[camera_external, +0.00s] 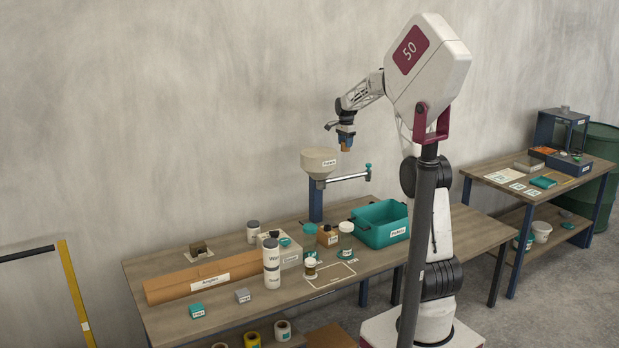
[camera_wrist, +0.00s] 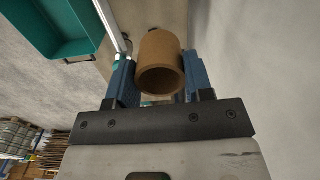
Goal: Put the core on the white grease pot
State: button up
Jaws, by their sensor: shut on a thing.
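The core, a short brown cardboard tube (camera_wrist: 160,50), is held between the blue fingers of my gripper (camera_wrist: 160,80), its open end facing the camera in the wrist view. In the external view my gripper (camera_external: 346,138) is high above the bench, with the core (camera_external: 346,149) below it, to the right of the beige hopper. I cannot tell which is the grease pot.
A beige hopper (camera_external: 318,162) on a blue post with a side arm (camera_external: 345,179) rises close to my gripper. A teal bin (camera_external: 380,224) stands at the bench's right. Jars (camera_external: 345,240), small boxes (camera_external: 242,295) and a long brown carton (camera_external: 187,280) crowd the bench (camera_external: 222,319).

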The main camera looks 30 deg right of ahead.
jog(key=r, duration=0.6)
jog(key=shift+s+a+r, duration=0.15)
jog(key=shift+a+r, duration=0.2)
jog(key=shift+r, duration=0.05)
jog(key=s+a+r+n, duration=0.3)
jog(key=s+a, duration=0.7)
jog(key=a, duration=0.3)
jog(key=s+a+r+n, duration=0.3)
jog(key=s+a+n, duration=0.1)
jog(key=s+a, duration=0.85)
jog(key=s+a+f+n, duration=0.1)
jog(key=s+a+n, duration=0.1)
jog(key=s+a, duration=0.45)
jog(key=s+a+n, duration=0.2)
jog(key=s+a, duration=0.2)
jog(key=s, duration=0.6)
jog(key=s+a+f+n, duration=0.1)
jog(key=s+f+n, duration=0.15)
jog(key=s, duration=0.65)
jog(key=s+a+f+n, duration=0.2)
jog(key=s+f, duration=0.1)
jog(key=s, duration=0.6)
notch_tip(320, 180, down, 26)
jog(key=shift+w+d, duration=0.15)
jog(key=shift+w, duration=0.15)
jog(key=shift+w, duration=0.1)
